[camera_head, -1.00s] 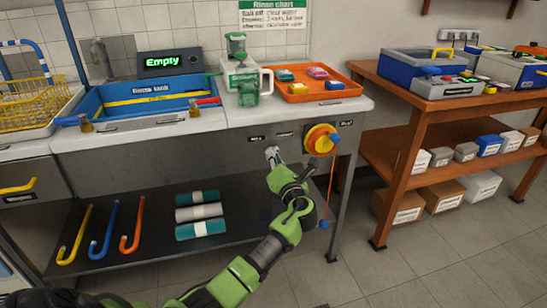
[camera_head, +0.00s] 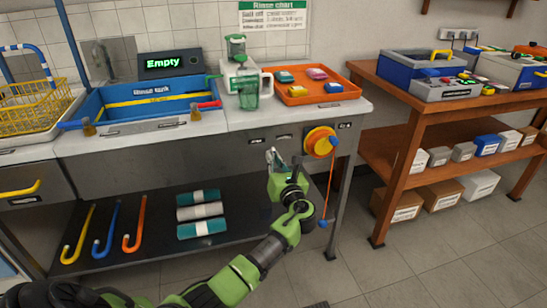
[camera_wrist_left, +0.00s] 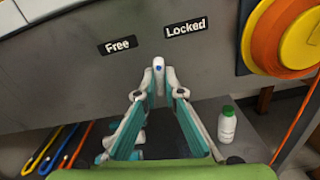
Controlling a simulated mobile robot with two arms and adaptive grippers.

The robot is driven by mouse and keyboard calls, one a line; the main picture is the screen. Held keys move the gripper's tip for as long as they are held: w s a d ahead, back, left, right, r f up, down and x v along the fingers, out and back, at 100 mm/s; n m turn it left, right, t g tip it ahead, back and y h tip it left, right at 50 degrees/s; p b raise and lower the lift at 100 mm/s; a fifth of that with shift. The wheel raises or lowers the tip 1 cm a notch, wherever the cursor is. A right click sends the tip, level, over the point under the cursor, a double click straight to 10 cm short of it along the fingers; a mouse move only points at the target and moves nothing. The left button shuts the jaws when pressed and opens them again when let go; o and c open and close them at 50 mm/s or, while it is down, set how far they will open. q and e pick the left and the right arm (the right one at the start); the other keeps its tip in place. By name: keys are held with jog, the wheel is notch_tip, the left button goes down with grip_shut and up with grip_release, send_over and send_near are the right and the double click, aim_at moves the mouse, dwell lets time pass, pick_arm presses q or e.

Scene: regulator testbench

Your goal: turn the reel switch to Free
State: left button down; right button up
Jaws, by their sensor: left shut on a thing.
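The reel switch shows in the left wrist view as a small light-grey lever with a blue dot (camera_wrist_left: 159,66), below and between the "Free" label (camera_wrist_left: 119,44) and the "Locked" label (camera_wrist_left: 186,28) on the grey bench panel. Its exact setting is hard to read. My left gripper (camera_wrist_left: 160,93) is shut on the switch, its teal-padded fingers on both sides of the lever. In the head view the left gripper (camera_head: 274,157) is at the panel under the labels, and it hides the switch there. The yellow and orange reel (camera_head: 320,141) is just right of it. My right gripper is not in view.
An orange cord with a blue end (camera_head: 323,223) hangs from the reel near the bench leg. A white bottle with a green cap (camera_wrist_left: 227,126) stands on the lower shelf (camera_head: 140,240). Floor is clear in front.

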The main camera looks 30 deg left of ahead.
pick_arm(q)
jog(key=shift+d+n+b, duration=0.1)
jog(key=shift+n+b, duration=1.3)
jog(key=shift+n, duration=4.1)
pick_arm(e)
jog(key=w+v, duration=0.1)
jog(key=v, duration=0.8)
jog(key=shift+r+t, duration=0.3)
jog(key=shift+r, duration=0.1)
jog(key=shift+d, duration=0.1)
pick_arm(q)
jog(key=c, duration=2.1)
grip_release()
jog(key=shift+c, duration=0.2)
jog(key=v, duration=1.2)
